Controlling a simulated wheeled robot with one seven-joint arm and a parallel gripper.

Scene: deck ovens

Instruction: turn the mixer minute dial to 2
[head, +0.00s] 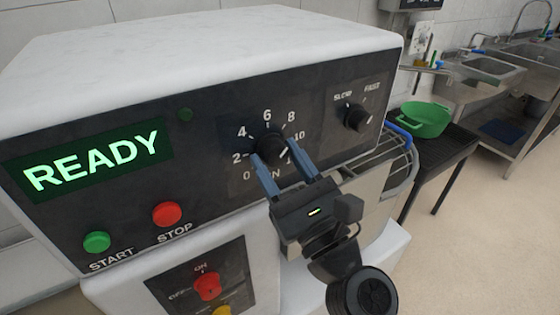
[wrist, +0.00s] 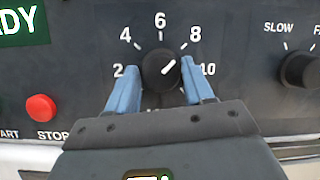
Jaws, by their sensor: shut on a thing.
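The mixer minute dial (head: 269,146) is a round black knob on the dark control panel, with numbers around it. It also shows in the wrist view (wrist: 160,68), where its white pointer mark slants up and right, about toward the 8. The 2 stands to the left of the dial, beside the left finger. My gripper (head: 282,162) is shut on the dial, its blue fingers on the left and right sides of it. In the wrist view my gripper (wrist: 162,80) hides the panel's lower numbers.
A speed knob (head: 355,118) marked SLOW and FAST is right of the dial. A green READY display (head: 92,162), a red STOP button (head: 167,214) and a green START button (head: 97,242) are left. A red switch (head: 207,286) sits below. A wire guard (head: 400,160) is at right.

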